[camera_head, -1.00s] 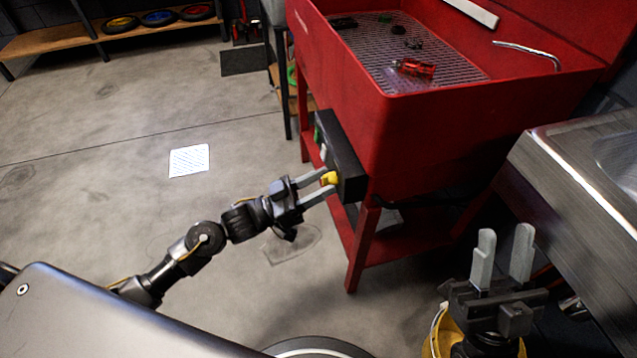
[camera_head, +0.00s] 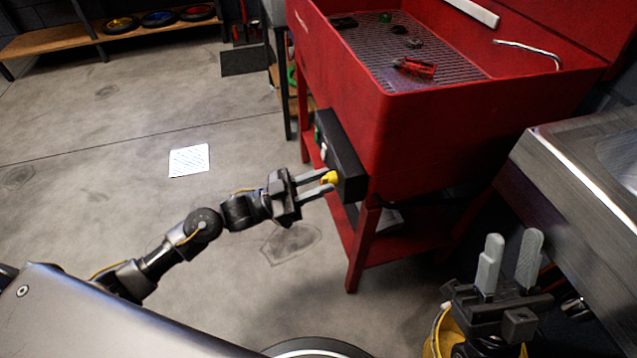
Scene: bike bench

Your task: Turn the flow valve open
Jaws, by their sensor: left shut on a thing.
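The flow valve is a small yellow knob (camera_head: 329,178) on the front of a black control box (camera_head: 343,155). The box is fixed to the left side of the red parts washer (camera_head: 440,130). My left gripper (camera_head: 322,184) reaches in from the left with its two grey fingers around the yellow knob, shut on it. The fingertips hide part of the knob, so its exact turn is hard to tell. My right gripper (camera_head: 508,262) is at the lower right, fingers pointing up, spread apart and empty.
A metal sink bench (camera_head: 575,170) stands at the right, close to my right gripper. A red-handled tool (camera_head: 415,68) and small parts lie on the washer's grate. A paper sheet (camera_head: 189,160) lies on the open floor at left.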

